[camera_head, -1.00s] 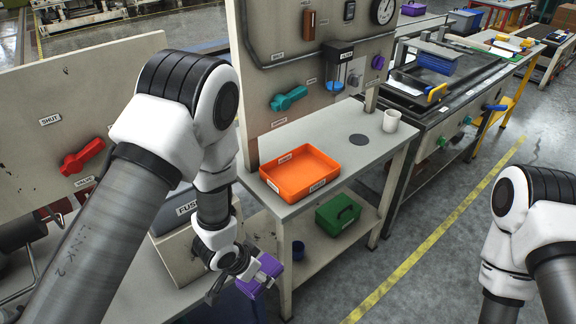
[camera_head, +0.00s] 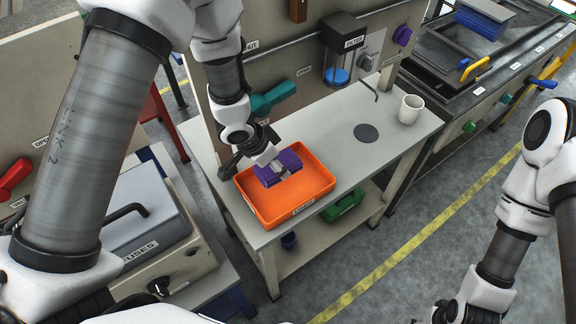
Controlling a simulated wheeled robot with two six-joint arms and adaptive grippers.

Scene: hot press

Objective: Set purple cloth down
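I cannot tell whether the cloth touches the tray floor. The tray stands on the grey bench top and looks otherwise empty. My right gripper (camera_head: 440,312) is low at the bottom edge of the view, partly cut off, and its fingers are too small to read.
A white mug (camera_head: 410,109) and a dark round pad (camera_head: 366,133) are on the bench right of the tray. A filter unit (camera_head: 343,50) and a teal handle (camera_head: 272,99) are on the panel behind. A green box (camera_head: 343,205) is on the lower shelf.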

